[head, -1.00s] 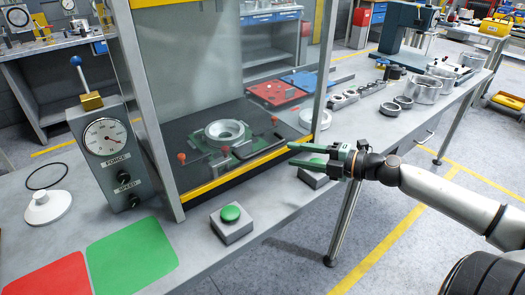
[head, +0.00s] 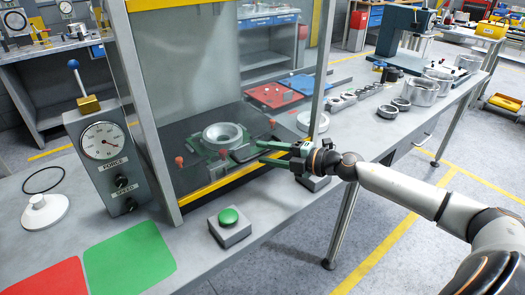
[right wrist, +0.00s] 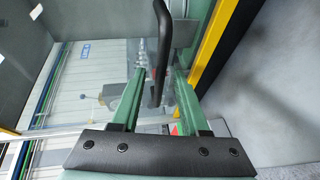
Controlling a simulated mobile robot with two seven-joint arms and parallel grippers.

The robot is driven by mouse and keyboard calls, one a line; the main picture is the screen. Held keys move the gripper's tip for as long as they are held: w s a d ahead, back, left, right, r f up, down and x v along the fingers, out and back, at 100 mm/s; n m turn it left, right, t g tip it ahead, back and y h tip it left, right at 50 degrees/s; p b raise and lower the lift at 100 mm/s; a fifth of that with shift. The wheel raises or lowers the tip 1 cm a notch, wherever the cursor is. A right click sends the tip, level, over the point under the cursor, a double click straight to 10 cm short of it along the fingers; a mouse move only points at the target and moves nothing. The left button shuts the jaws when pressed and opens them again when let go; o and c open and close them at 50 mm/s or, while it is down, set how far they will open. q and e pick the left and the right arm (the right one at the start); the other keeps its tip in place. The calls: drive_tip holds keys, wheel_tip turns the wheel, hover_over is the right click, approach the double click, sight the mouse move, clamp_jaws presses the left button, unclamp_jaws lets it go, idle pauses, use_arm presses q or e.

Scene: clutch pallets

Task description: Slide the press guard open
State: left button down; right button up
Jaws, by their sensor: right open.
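The press guard (head: 190,75) is a clear panel in a grey frame with yellow bars at top and bottom; it stands down in front of the press, whose round metal part shows through it. Its black bar handle (right wrist: 160,45) stands out from the panel. My right gripper (head: 259,151) is open at the guard's lower right. In the right wrist view its green fingers (right wrist: 157,75) lie on either side of the handle, with gaps showing; I see no grip on it. In the head view the fingers partly hide the handle. My left gripper is not in view.
A green button box (head: 230,226) stands on the bench before the guard. A gauge box with a blue-knobbed lever (head: 105,155) stands left of it. Metal rings (head: 401,103) line the bench to the right. Red and green mats (head: 130,260) lie at front left.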

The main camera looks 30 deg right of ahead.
drive_tip(key=shift+w+a+f, duration=0.1)
drive_tip(key=shift+w+a, duration=0.25)
drive_tip(key=shift+w, duration=0.3)
clamp_jaws()
idle(1.2)
